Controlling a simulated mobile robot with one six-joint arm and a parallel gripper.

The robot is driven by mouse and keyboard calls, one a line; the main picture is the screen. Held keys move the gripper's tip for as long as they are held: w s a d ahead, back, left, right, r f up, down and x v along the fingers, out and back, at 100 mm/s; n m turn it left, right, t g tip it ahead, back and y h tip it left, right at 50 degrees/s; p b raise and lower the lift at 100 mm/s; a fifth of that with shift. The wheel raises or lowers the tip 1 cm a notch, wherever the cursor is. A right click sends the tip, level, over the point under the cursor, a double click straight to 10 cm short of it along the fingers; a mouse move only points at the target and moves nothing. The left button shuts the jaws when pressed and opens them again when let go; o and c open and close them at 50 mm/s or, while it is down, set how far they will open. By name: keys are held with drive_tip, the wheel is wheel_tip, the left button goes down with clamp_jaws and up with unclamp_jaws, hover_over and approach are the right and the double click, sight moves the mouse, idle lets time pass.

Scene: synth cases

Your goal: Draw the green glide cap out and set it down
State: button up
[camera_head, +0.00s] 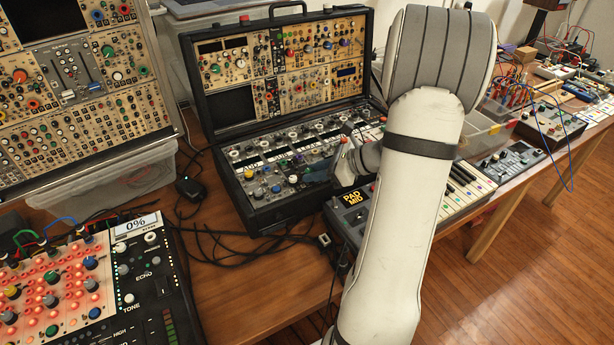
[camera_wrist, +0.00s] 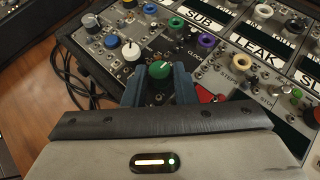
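The green glide cap (camera_wrist: 159,70) is a round knob cap with a pale pointer line, in the middle of the wrist view. My gripper (camera_wrist: 160,84) has one blue finger on each side of it, and I see no clear gap between the fingers and the cap. The fingers look shut on it. Whether the cap is still seated on the panel cannot be told, as its underside is hidden. In the head view my gripper (camera_head: 342,160) is over the right part of the open case's lower panel (camera_head: 262,205); the cap is not distinguishable there.
A lit mixer panel (camera_head: 130,290) is at front left. Bare wooden table (camera_head: 250,285) with black cables lies before the case.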

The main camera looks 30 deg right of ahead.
clamp_jaws()
drive_tip(key=shift+r, duration=0.1)
drive_tip(key=shift+r+p, duration=1.7)
drive_tip(key=shift+r, duration=0.2)
